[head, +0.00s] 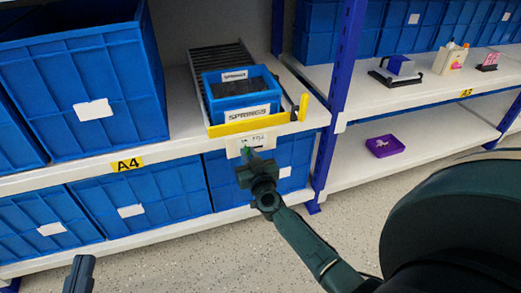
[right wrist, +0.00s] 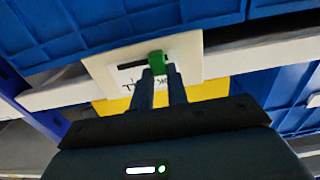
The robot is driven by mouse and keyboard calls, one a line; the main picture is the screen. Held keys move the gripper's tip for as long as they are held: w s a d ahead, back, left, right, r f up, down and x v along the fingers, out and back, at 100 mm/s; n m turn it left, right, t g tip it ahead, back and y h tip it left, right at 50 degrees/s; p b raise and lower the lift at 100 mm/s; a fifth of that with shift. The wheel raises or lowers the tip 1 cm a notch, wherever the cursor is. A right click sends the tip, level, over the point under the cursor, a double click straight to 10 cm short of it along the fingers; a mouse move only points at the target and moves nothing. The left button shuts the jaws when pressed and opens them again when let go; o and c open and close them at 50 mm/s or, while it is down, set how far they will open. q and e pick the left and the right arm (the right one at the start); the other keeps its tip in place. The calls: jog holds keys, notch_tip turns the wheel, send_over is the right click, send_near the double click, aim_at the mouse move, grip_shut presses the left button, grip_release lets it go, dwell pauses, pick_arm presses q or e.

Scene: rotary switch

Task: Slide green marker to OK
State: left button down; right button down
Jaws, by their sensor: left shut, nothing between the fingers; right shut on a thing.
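The green marker (right wrist: 157,63) sits in a dark slot on a white label plate (right wrist: 190,48), which hangs on the shelf's front edge. In the right wrist view the slot shows to the left of the marker. Printed text, upside down there, is partly hidden by my fingers. In the head view the plate (head: 262,138) is below the SPRINGS bin and the marker (head: 245,149) is at its left part. My right gripper (right wrist: 160,74) is shut on the marker. My left gripper (head: 80,268) is shut and empty at the bottom left, away from the plate.
A blue SPRINGS bin (head: 243,103) stands behind a yellow front rail (head: 240,126) above the plate. Large blue crates (head: 80,85) fill the shelves at left and below. A blue post (head: 338,95) rises at right. A purple tray (head: 385,146) lies on the right shelf.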

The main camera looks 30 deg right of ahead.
pick_arm(q)
jog(key=shift+f, duration=0.4)
pick_arm(e)
jog(key=shift+a, duration=0.3)
jog(key=c, duration=1.4)
grip_release()
pick_arm(q)
jog(key=shift+r, duration=0.1)
pick_arm(e)
jog(key=shift+o, duration=0.2)
pick_arm(q)
jog(key=y+p, duration=0.1)
jog(key=p, duration=0.3)
jog(key=shift+s+a+m, duration=0.1)
jog(key=shift+a+m, duration=0.3)
pick_arm(e)
jog(key=v, duration=1.3)
jog(key=shift+d, duration=0.1)
pick_arm(q)
jog(key=shift+s+r, duration=0.1)
pick_arm(e)
jog(key=shift+s+f, duration=0.1)
